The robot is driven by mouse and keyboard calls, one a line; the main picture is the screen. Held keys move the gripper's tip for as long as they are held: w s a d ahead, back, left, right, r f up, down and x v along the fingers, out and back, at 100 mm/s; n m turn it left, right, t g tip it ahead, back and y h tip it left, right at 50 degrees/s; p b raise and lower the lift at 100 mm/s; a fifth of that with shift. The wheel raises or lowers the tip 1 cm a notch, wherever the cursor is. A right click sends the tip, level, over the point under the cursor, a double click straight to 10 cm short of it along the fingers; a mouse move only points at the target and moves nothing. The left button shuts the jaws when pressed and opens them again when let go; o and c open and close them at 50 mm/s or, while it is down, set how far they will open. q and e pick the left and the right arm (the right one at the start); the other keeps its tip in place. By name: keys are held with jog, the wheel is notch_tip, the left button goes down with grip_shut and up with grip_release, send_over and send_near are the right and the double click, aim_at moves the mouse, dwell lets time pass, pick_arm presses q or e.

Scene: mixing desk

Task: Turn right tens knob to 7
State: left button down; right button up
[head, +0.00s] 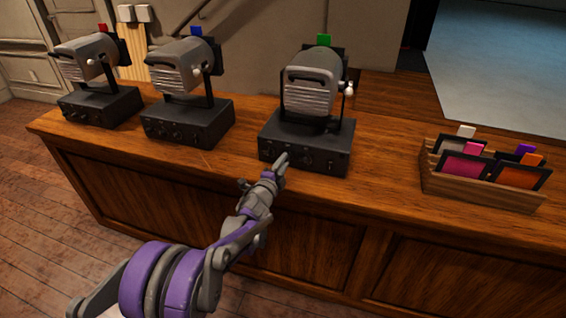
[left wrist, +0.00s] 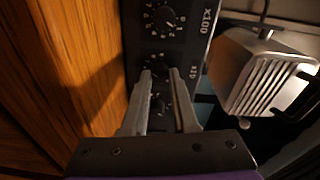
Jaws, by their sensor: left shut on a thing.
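The right lamp (head: 314,85) has a green tag on top and stands on a black base box (head: 333,139) with knobs on its front. In the left wrist view the tens knob (left wrist: 160,62), beside the label "x10", is a dark round knob on the black panel, partly hidden by my fingertips. My left gripper (head: 281,160) is at the front of this base. In the left wrist view my left gripper (left wrist: 161,75) is shut on the tens knob, one finger on each side. The number it points to cannot be read. My right gripper is out of view.
The x100 knob (left wrist: 160,18) sits beside the tens knob on the panel. Two similar lamps, with a blue tag (head: 196,31) and a red tag (head: 102,28), stand to the left. A wooden rack (head: 478,194) of coloured cards is at the right. The desk between is clear.

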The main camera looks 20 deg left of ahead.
pick_arm(q)
jog(key=shift+m, duration=0.5)
jog(key=c, duration=0.7)
grip_release()
jog(key=s, duration=0.7)
jog(key=s+a, duration=0.1)
jog(key=s, duration=0.2)
jog(key=shift+s+a+r, duration=0.1)
jog(key=shift+s+r, duration=0.15)
jog(key=shift+s, duration=0.15)
